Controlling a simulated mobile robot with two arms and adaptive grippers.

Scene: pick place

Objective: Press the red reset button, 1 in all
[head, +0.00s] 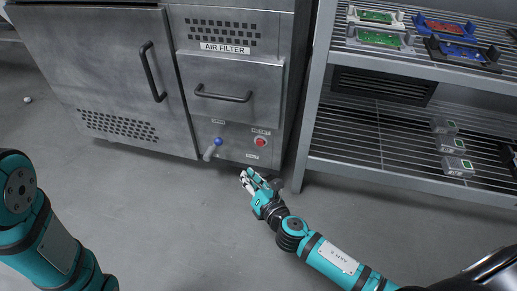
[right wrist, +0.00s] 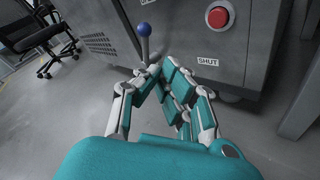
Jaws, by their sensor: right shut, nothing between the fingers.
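The red reset button (head: 261,142) sits on the lower right of the grey cabinet's front panel, under a label I read as RESET. It also shows in the right wrist view (right wrist: 218,17), at the top, above a SHUT label. My right gripper (head: 246,175) is shut and empty, below and a little left of the button and apart from it. In the right wrist view its fingers (right wrist: 158,68) come together below and left of the button. My left arm shows at the left edge of the head view, but its gripper is out of the picture.
A lever with a blue knob (head: 218,141) stands out from the panel left of the button, close to my right fingers. A metal shelf (head: 345,176) with boards and small boxes stands at the right. The drawer handle (head: 223,96) is above. Open grey floor lies in front.

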